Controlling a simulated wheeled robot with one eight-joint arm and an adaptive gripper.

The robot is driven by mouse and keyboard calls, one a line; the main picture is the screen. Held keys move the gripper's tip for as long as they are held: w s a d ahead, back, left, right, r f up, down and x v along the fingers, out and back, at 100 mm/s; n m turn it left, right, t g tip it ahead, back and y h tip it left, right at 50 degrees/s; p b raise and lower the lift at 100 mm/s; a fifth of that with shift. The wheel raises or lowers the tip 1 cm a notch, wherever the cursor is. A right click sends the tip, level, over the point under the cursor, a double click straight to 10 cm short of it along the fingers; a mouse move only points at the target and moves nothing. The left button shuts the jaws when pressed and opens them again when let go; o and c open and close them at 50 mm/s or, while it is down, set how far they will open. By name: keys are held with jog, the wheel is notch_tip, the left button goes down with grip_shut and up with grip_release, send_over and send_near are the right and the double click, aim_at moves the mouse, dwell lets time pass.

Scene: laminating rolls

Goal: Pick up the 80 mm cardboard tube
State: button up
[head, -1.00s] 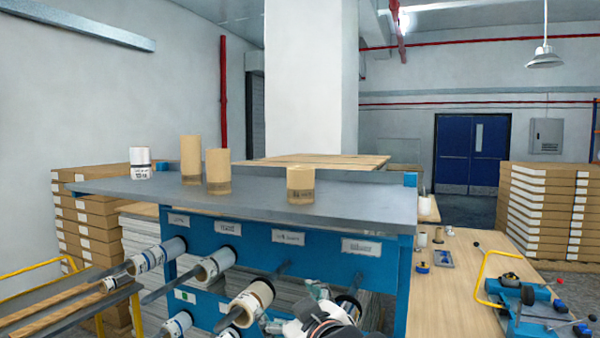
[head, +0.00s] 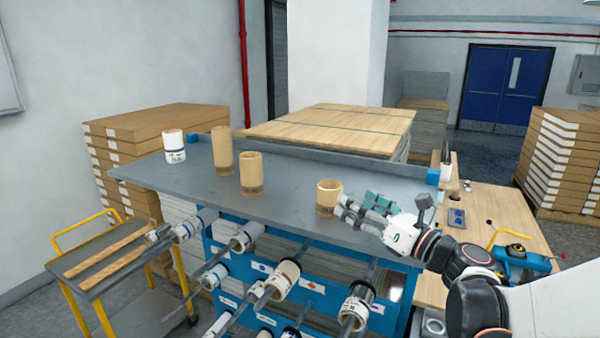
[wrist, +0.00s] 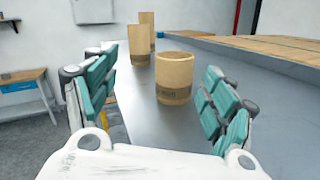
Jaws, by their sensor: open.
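Three plain tan cardboard tubes stand upright on the grey tabletop: a short wide one (head: 327,199), a medium one (head: 252,174) and a tall thin one (head: 222,152). No readable mark tells which is 80 mm. My gripper (head: 358,211) is just right of the short tube, low over the table. In the wrist view, my gripper (wrist: 160,66) is open and empty, its green-padded fingers spread left and right. The short tube (wrist: 175,80) stands ahead in the gap, apart from both fingers. The other two tubes stand behind it, left of it.
A white labelled roll (head: 174,147) stands at the table's left end. The grey tabletop (head: 290,182) is clear between the tubes. Rolls on bars (head: 285,278) stick out below its front edge. A yellow-framed cart (head: 110,262) is at left, a wooden bench (head: 487,212) at right.

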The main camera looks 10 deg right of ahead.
aim_at(337, 196)
jog(key=shift+s+d+f+n+g+h+p, duration=0.15)
jog(key=shift+s+d+f+n+g+p, duration=0.15)
jog(key=shift+d+n, duration=0.3)
jog(key=shift+s+d+f+n+g+h+p, duration=0.15)
jog(key=shift+d+f+n+g+p, duration=0.1)
jog(key=shift+d+n+p, duration=0.3)
jog(key=shift+d+f+n, duration=0.25)
jog(key=shift+w+a+f, duration=0.1)
jog(key=shift+w, duration=0.05)
jog(key=p+x, duration=0.1)
jog(key=x, duration=0.6)
jog(key=shift+w+a, duration=0.2)
jog(key=shift+w, duration=0.15)
jog(key=shift+d+p+x, duration=0.15)
jog(key=shift+p+x, duration=0.2)
jog(key=shift+x, duration=1.05)
jog(key=shift+d+p+x, duration=0.1)
jog(key=shift+p+x, duration=0.2)
jog(key=shift+x, duration=1.1)
jog(key=shift+c, duration=0.8)
jog(key=shift+w, duration=0.1)
jog(key=c, duration=0.9)
